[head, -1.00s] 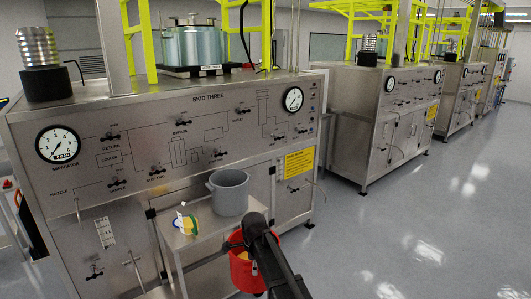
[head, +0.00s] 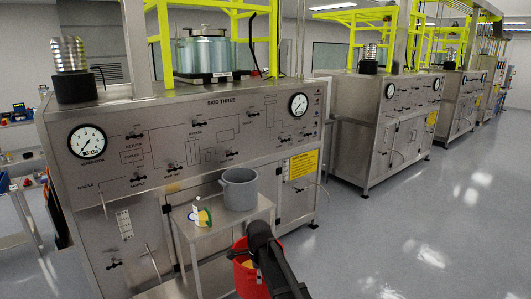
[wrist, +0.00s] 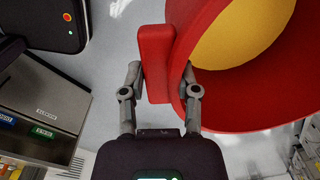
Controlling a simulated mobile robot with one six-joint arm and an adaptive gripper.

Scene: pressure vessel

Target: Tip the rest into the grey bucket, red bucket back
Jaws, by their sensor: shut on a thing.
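The red bucket (head: 247,283) hangs at the front of the small table in the head view, partly hidden behind my dark arm. In the wrist view its red wall (wrist: 212,112) curves around a yellow content (wrist: 242,40). My gripper (wrist: 161,76) is shut on the red block-like grip on the bucket's side, one finger on each side of it. The grey bucket (head: 239,190) stands upright on the small steel table, beyond the red bucket. Its inside is too small to make out.
The steel table (head: 205,240) stands against the skid three panel (head: 205,140). A yellow label (head: 303,165) is on the panel. Open floor (head: 420,220) lies to the right.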

